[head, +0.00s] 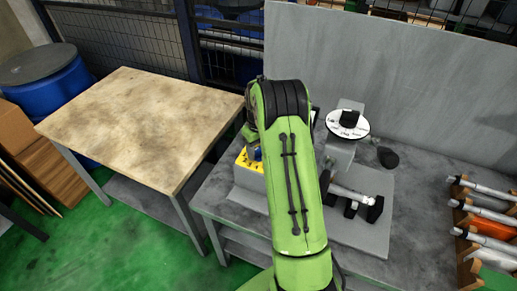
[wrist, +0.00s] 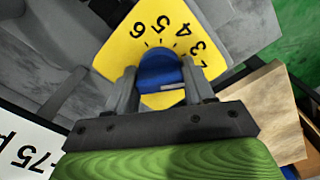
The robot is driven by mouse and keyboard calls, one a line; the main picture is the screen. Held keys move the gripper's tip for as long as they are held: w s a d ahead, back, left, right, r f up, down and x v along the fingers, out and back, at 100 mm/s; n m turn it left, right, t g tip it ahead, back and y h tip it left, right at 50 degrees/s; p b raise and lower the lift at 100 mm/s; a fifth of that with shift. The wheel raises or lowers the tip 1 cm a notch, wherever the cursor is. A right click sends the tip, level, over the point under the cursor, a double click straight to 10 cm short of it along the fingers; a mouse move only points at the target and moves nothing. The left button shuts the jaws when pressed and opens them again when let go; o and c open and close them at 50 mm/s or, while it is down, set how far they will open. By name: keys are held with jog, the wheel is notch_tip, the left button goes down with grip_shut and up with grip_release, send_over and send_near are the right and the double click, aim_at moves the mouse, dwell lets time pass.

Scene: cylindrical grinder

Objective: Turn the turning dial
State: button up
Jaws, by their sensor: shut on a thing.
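The turning dial is a blue knob (wrist: 158,70) on a yellow plate (wrist: 122,48) with black numbers; 6, 5, 4 and 3 are readable in the wrist view. A pale line shows on the knob's near side. My gripper (wrist: 158,76) has one finger on each side of the knob and is shut on it. In the head view the yellow plate (head: 243,161) and a bit of the blue knob (head: 256,154) show on a grey box on the bench. My green arm hides the rest of the box and my gripper there.
The grinder (head: 352,185) with a white round scale (head: 348,124) stands right of my arm on the grey bench (head: 410,250). A rack of tools (head: 488,215) is at far right. A bare wooden table (head: 140,120) stands left. A grey panel (head: 390,75) closes the back.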

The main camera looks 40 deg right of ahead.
aim_at(259, 148)
jog(key=shift+n, duration=1.6)
jog(key=shift+s+n, duration=0.1)
jog(key=shift+n, duration=0.2)
jog(key=o, duration=1)
notch_tip(259, 148, up, 16)
jog(key=p, duration=0.1)
jog(key=shift+f+p, duration=0.15)
jog(key=shift+p, duration=0.2)
